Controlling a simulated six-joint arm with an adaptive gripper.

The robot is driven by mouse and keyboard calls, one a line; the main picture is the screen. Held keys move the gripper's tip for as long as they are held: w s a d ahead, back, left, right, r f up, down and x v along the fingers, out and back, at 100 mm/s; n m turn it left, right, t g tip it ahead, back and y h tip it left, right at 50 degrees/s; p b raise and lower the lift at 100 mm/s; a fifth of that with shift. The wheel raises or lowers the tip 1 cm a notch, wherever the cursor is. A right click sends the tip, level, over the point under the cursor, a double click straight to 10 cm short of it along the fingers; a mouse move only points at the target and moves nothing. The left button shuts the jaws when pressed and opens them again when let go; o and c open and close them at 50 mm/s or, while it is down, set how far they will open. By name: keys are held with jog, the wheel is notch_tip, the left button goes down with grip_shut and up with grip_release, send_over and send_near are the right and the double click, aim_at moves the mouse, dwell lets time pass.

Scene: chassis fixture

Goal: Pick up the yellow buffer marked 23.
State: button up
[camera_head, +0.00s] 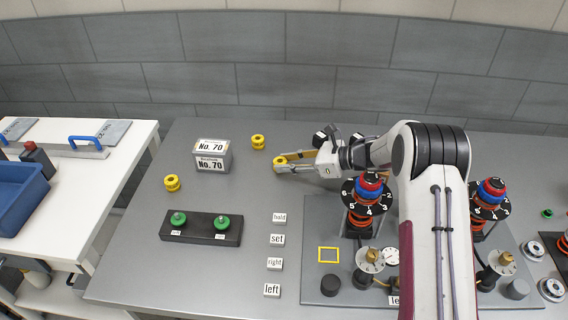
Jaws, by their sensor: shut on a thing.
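Three yellow buffers are in the head view. One buffer (280,161) is between the fingers of my gripper (283,163), which is shut on it at or just above the grey table. My fingers partly cover this buffer. A second yellow buffer (258,142) stands behind it, a little to the left. A third yellow buffer (172,183) stands at the left, near the table's edge. No number can be read on any of the buffers, so I cannot tell which is marked 23.
A grey box labelled No. 70 (211,157) stands between the buffers. A black block with green knobs (201,229) lies in front. Small label blocks (277,239) stand mid-table. A fixture plate (315,285) with dials is at the right.

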jog(key=shift+r, duration=0.15)
notch_tip(320, 180, up, 10)
dwell(0.6)
jog(key=shift+a, duration=0.1)
dwell(0.4)
